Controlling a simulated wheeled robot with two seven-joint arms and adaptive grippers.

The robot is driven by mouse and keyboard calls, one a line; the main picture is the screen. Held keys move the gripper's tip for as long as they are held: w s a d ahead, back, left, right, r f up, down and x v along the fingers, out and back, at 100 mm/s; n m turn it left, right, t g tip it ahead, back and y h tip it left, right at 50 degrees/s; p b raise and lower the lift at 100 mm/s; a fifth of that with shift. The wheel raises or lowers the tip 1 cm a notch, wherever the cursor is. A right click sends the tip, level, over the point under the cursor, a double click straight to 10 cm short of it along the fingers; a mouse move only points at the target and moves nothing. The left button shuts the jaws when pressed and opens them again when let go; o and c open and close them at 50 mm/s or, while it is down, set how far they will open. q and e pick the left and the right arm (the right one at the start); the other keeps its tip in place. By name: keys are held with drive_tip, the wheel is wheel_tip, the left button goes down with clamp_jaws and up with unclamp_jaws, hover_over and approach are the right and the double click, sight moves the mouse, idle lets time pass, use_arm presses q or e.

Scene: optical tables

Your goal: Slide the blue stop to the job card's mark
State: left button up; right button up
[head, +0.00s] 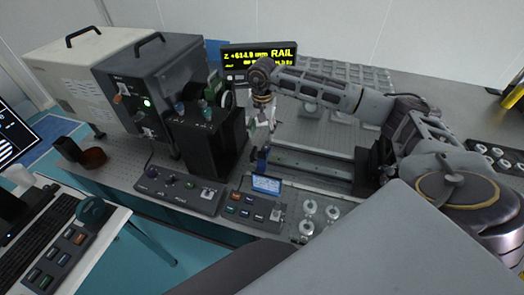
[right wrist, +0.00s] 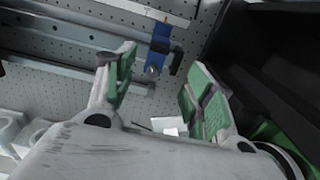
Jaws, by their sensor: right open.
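The blue stop (head: 262,158) sits on the long metal rail (head: 310,166), near the rail's left end in the head view. In the right wrist view the blue stop (right wrist: 160,45) has an orange mark on top and a dark knob at its side. My right gripper (head: 264,128) is above the table close to the stop. Its green-padded fingers (right wrist: 160,65) are spread with nothing between them, and the stop shows beyond them, apart from both. I cannot make out the job card or its mark. My left gripper is not in view.
A black display (head: 260,56) reads "RAIL" with a position near +614.9 mm. A tall black housing (head: 208,145) stands just left of the stop. Control boxes (head: 180,190) with knobs and a small blue screen (head: 267,185) lie in front. Round silver parts (head: 308,208) sit right of them.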

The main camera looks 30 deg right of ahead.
sight(264, 154)
wheel_tip(264, 154, down, 11)
drive_tip(key=shift+p, duration=0.8)
clamp_jaws()
